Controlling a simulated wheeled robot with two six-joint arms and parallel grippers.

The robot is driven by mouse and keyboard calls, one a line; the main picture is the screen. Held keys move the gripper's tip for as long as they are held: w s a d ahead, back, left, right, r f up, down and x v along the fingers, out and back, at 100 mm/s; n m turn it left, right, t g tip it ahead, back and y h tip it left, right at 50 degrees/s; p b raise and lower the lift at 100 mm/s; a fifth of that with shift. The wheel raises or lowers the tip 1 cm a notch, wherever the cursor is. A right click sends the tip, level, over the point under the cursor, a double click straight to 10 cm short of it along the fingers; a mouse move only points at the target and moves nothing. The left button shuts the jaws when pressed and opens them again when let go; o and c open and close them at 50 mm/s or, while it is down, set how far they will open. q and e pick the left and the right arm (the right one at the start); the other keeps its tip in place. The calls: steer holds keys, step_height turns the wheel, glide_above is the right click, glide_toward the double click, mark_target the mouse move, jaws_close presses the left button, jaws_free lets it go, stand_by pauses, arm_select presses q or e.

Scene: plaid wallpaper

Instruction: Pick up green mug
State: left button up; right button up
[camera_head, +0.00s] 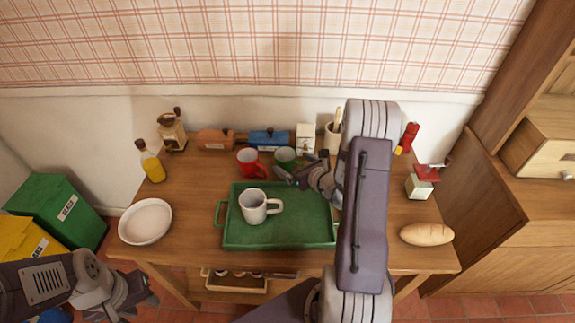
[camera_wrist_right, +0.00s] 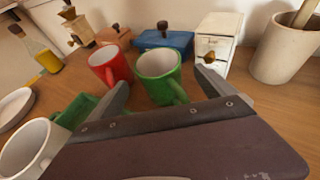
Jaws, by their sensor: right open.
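The green mug (camera_head: 285,157) stands upright on the table behind the green tray, partly hidden by my right gripper in the head view. In the right wrist view the green mug (camera_wrist_right: 158,77) is ahead, with its handle facing me between the fingers. My right gripper (camera_head: 280,171) is open and empty; its fingertips (camera_wrist_right: 162,80) are spread to either side of the mug's near part. I cannot tell whether they touch it. My left gripper (camera_head: 143,297) is low at the front left, away from the table things; its jaw state is unclear.
A red mug (camera_head: 250,162) stands just left of the green mug. A white mug (camera_head: 256,206) sits on the green tray (camera_head: 300,232). Behind are a blue box (camera_head: 268,138), a small white drawer box (camera_head: 305,138) and a utensil crock (camera_wrist_right: 284,50).

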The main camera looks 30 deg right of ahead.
mark_target(280, 157)
steer(key=x, duration=0.5)
steer(key=shift+f, duration=0.15)
steer(key=shift+s, duration=0.15)
steer(key=c, duration=1.7)
steer(key=shift+r, duration=0.2)
steer(key=shift+r, duration=0.3)
steer(key=r, duration=0.4)
steer(key=shift+s+d+p, duration=0.2)
steer(key=shift+d+p, duration=0.15)
steer(key=s+d+r, duration=0.6)
steer(key=s+d, duration=0.1)
steer(key=s, duration=0.1)
steer(key=shift+r+p, duration=0.15)
steer(key=shift+p, duration=0.3)
